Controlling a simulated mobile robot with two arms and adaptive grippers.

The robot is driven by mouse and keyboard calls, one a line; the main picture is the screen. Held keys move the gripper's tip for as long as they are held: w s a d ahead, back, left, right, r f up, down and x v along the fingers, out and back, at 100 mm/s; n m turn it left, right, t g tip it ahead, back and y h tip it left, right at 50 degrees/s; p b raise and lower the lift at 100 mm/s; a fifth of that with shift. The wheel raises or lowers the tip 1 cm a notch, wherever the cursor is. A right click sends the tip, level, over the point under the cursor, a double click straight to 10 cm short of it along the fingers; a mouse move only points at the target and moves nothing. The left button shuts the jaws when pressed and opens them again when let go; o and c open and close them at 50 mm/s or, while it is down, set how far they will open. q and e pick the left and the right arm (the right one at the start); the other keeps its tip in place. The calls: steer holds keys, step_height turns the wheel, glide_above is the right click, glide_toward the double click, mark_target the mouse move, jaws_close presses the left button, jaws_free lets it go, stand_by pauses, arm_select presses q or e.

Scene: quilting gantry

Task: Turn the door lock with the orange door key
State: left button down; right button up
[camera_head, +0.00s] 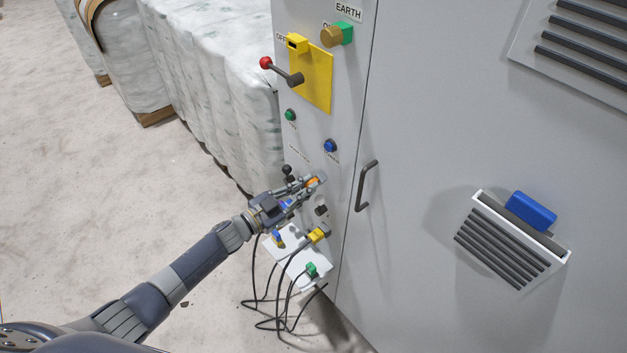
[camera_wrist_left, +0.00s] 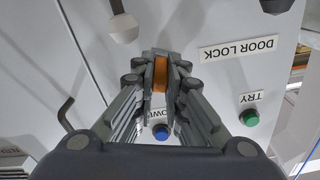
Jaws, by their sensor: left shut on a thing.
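The orange door key (camera_head: 313,183) is held between the fingertips of my left gripper (camera_head: 316,181), in front of the cabinet's narrow left panel. In the left wrist view the orange key (camera_wrist_left: 159,75) sits upright between the two shut fingers (camera_wrist_left: 160,72). A DOOR LOCK label (camera_wrist_left: 237,47) is on the panel beside the fingers. A black knob (camera_head: 287,170) is just left of the gripper, and a dark fitting (camera_head: 321,210) is just below it. I cannot tell which fitting is the lock, or whether the key touches one. My right gripper is not in view.
A yellow plate with a red-tipped lever (camera_head: 266,63), a green button (camera_head: 290,115) and a blue button (camera_head: 330,146) are above the gripper. A door handle (camera_head: 363,187) is to its right. A white shelf (camera_head: 285,257) with colored keys and hanging cables is below.

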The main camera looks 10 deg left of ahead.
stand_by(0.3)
arm_select(q)
steer(key=n+p, duration=0.1)
steer(key=n, duration=0.2)
steer(key=shift+n, duration=0.4)
steer(key=c, duration=1.6)
jaws_free()
steer(key=shift+o, duration=0.2)
